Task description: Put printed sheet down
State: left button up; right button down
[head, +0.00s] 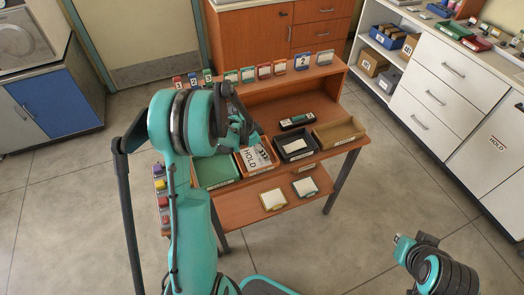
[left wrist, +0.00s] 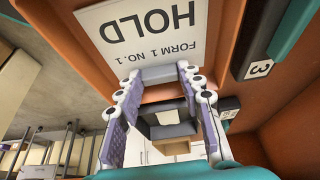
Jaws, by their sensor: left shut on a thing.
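The printed sheet (left wrist: 150,32), white with "HOLD" and "FORM 1 NO.1", fills the top of the left wrist view. Its near edge lies at my left gripper's fingertips (left wrist: 160,74), which are shut on it. In the head view my left gripper (head: 242,138) is over the table, partly hidden by my own arm. The sheet (head: 250,158) shows just below it, at the orange tray (head: 245,174). I cannot tell whether the sheet touches the tray floor. My right gripper (head: 402,243) is at the lower right, away from the table; its fingers are unclear.
A green tray (head: 217,171) is left of the orange one; a black tray (head: 296,146) and a brown tray (head: 340,132) are right. A dark device (head: 297,121) lies behind. Several numbered cards stand along the raised back shelf (head: 290,75).

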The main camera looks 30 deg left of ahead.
aim_at(252, 158)
pick_arm(q)
jog(key=shift+f, duration=0.15)
jog(key=o, duration=0.9)
jog(key=shift+o, duration=0.2)
jog(key=shift+r, duration=0.25)
jog(key=p+v, duration=0.4)
jog(key=v, duration=0.7)
jog(key=s+d+r+n+t+y, duration=0.15)
jog(key=s+d+r+n, duration=0.25)
jog(key=s+d+r, duration=0.5)
jog(key=s+d+r+n+t+y, duration=0.1)
jog(key=s+d+r+n+t, duration=0.1)
jog(key=s+d+n, duration=0.2)
jog(key=s+d, duration=0.3)
jog(key=s, duration=0.2)
jog(key=shift+d, duration=0.15)
